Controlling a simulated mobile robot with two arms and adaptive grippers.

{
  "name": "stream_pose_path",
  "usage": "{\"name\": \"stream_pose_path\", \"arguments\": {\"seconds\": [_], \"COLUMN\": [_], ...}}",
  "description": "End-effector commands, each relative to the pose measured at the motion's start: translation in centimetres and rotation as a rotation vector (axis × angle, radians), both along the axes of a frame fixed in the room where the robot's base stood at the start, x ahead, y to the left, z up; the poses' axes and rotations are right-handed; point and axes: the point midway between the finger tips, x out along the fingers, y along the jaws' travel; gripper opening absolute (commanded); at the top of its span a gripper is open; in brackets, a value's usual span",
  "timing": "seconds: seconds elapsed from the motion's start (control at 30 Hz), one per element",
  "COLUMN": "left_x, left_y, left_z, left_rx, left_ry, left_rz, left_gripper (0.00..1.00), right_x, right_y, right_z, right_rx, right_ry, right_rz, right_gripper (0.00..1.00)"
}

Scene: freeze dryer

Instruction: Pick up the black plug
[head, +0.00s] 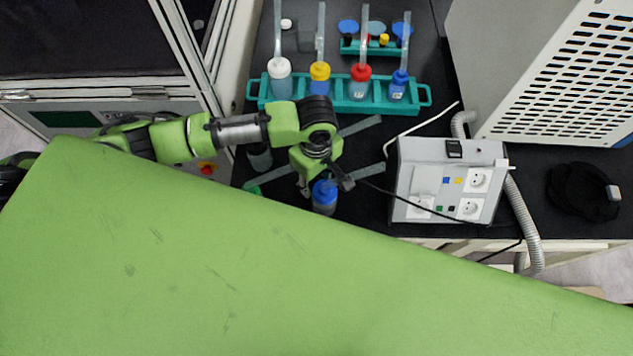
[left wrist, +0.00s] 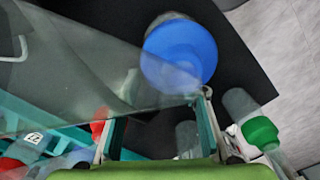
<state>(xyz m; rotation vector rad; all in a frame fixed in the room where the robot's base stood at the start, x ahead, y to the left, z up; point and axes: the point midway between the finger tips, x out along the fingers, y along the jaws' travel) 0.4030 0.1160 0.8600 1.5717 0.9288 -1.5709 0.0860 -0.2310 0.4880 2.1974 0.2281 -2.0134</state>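A coiled black cable (head: 578,190) lies on the dark bench at the far right of the head view, with a small grey end piece (head: 613,192). A small black piece (head: 453,149) sits on top of the grey socket box (head: 408,160). I cannot tell which is the black plug. My left gripper (head: 340,176) is left of the socket box, over a blue-capped bottle (head: 325,192). In the left wrist view its fingers (left wrist: 162,112) are apart, with the blue cap (left wrist: 180,52) beyond them. My right gripper is not in view.
A teal rack (head: 420,96) holds several wash bottles behind the gripper. A thin dark cable crosses the socket box. A perforated grey machine (head: 570,85) and corrugated hose (head: 522,220) bound the right side.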

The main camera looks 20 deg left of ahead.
Motion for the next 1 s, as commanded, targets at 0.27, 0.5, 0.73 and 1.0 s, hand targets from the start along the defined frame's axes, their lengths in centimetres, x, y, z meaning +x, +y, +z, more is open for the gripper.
{"name": "stream_pose_path", "arguments": {"seconds": [0.27,0.5,0.73,1.0], "left_x": [0.0,0.0,0.0,0.1], "left_y": [0.0,0.0,0.0,-0.1], "left_z": [-0.4,-0.4,-0.4,0.9], "left_rx": [0.0,0.0,0.0,-0.003], "left_ry": [-0.001,-0.001,-0.001,-0.003], "left_rz": [-0.001,-0.001,-0.001,-0.001], "left_gripper": [0.4,0.0,0.0,0.0], "right_x": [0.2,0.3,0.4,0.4], "right_y": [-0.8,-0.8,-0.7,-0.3], "right_z": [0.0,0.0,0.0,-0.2], "right_rx": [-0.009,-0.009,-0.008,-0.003], "right_ry": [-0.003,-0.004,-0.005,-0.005], "right_rz": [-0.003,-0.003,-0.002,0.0], "right_gripper": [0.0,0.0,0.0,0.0]}}
